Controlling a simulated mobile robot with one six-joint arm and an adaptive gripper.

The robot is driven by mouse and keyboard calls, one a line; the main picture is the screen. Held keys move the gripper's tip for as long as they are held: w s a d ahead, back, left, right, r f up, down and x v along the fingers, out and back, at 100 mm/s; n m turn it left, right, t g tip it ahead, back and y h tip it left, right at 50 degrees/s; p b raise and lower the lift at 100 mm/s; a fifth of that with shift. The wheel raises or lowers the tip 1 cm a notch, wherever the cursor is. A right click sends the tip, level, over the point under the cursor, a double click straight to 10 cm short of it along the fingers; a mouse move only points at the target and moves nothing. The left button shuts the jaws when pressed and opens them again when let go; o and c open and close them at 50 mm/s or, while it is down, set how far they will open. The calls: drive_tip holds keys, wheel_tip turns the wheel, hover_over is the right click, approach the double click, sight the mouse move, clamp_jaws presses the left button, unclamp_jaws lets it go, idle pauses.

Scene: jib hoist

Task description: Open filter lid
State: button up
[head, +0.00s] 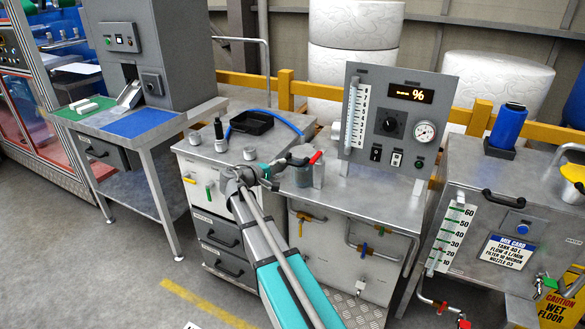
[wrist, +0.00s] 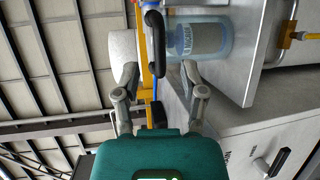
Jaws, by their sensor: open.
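The filter is a clear cylinder with a grey body (head: 303,176) on the middle counter. In the wrist view the clear cylinder (wrist: 205,40) lies sideways, its top end to the left. A black bar handle (wrist: 156,42) stands off that top end, at the lid. The lid itself is mostly hidden behind the handle. A red-tipped lever (head: 316,157) shows at the filter's top right. My gripper (head: 272,172) is beside the filter, on its left. In the wrist view my gripper (wrist: 160,76) is open, its fingers on either side of the handle's near end; contact cannot be told.
A black tray (head: 252,122) and a blue hose (head: 285,119) lie behind on the left counter. A grey panel (head: 391,115) with a gauge and display stands behind right. Small metal cups (head: 221,145) stand left of my gripper.

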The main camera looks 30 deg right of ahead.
sight(292, 165)
drive_tip(key=shift+b+x, duration=0.45)
drive_tip(key=shift+x, duration=2.65)
drive_tip(key=shift+c, duration=0.3)
clamp_jaws()
drive_tip(key=shift+a, duration=0.1)
